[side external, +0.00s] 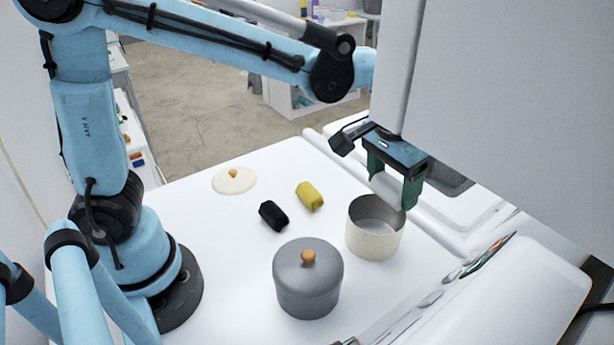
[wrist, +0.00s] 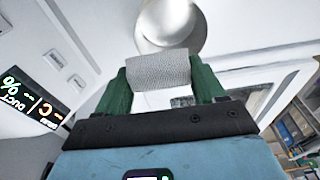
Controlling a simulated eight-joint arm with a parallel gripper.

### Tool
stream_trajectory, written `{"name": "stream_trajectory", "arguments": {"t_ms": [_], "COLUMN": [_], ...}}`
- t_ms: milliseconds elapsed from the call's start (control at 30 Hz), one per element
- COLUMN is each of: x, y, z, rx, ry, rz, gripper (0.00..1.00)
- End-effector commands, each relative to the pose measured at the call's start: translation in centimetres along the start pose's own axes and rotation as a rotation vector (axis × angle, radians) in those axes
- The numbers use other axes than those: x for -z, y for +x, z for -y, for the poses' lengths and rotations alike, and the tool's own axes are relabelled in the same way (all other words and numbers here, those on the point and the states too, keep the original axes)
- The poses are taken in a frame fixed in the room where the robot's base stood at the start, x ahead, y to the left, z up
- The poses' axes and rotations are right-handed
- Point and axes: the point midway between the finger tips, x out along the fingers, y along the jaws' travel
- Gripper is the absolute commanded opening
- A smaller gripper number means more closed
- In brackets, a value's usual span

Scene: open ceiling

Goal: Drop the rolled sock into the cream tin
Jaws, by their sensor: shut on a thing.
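My gripper (side external: 393,188) is shut on a rolled sock (side external: 384,187), pale grey-white, held level between its green fingers. In the wrist view the sock (wrist: 158,71) has a knitted texture and spans the gap between the fingers. The cream tin (side external: 373,243) stands open and upright on the white table, with an empty-looking inside. The sock is just above the tin's far right rim in the side view. In the wrist view the tin (wrist: 171,42) lies beyond the sock, which covers a small part of its edge.
A grey pot (side external: 307,292) with an orange-knobbed lid stands in front and left of the tin. A black roll (side external: 273,215) and a yellow roll (side external: 309,196) lie left of the tin. A cream lid (side external: 233,182) lies further back. A white appliance stands close on the right.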

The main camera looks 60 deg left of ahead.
Motion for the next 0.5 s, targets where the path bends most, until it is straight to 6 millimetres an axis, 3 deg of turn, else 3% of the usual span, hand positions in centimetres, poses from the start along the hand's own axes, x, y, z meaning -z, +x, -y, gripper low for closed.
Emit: {"name": "stream_trajectory", "arguments": {"t_ms": [433,467,500], "x": [-0.18,-0.18,-0.18], "y": [0.91,0.91,0.91], "z": [0.03,0.03,0.03], "rx": [0.000,0.000,0.000], "ry": [0.000,0.000,0.000], "rz": [0.000,0.000,0.000], "gripper": [0.41,0.72,0.78]}}
